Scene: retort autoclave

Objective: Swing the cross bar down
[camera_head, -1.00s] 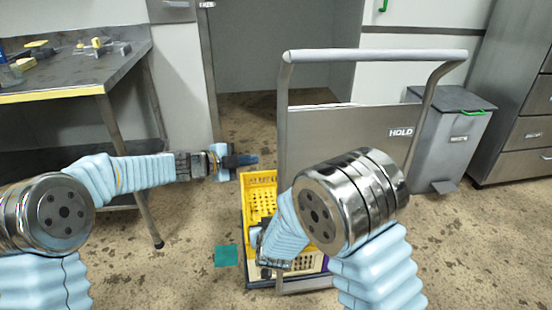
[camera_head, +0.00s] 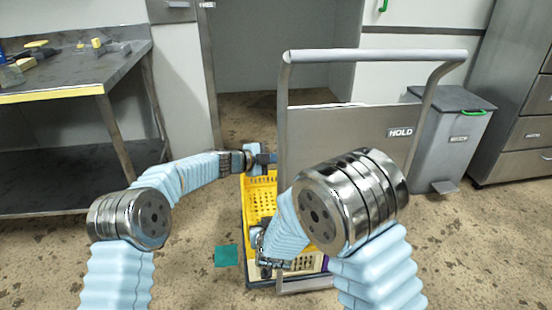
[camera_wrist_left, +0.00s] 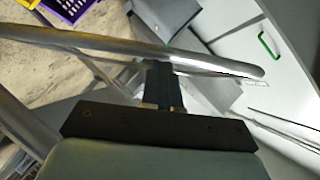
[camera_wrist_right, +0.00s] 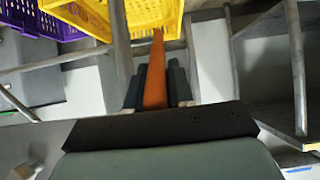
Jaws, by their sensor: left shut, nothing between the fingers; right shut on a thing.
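In the right wrist view an orange bar (camera_wrist_right: 157,60) lies between the dark fingers of my right gripper (camera_wrist_right: 155,85), which is shut on it. It looks like part of the cross bar, but the rest of that bar cannot be made out. In the head view my right gripper (camera_head: 264,268) is low at the near end of the trolley, partly hidden by my arm. My left gripper (camera_head: 268,159) is shut and empty, above the far end of the yellow crate, beside the trolley's left upright. In the left wrist view its fingers (camera_wrist_left: 162,75) overlap a grey tube in the picture; contact cannot be told.
The trolley has a tall grey push handle (camera_head: 375,56) and a panel marked HOLD (camera_head: 350,130). The yellow crate (camera_head: 261,198) sits on it. A grey bin (camera_head: 450,145) stands right, a workbench (camera_head: 75,75) left. A teal square (camera_head: 226,256) lies on the floor.

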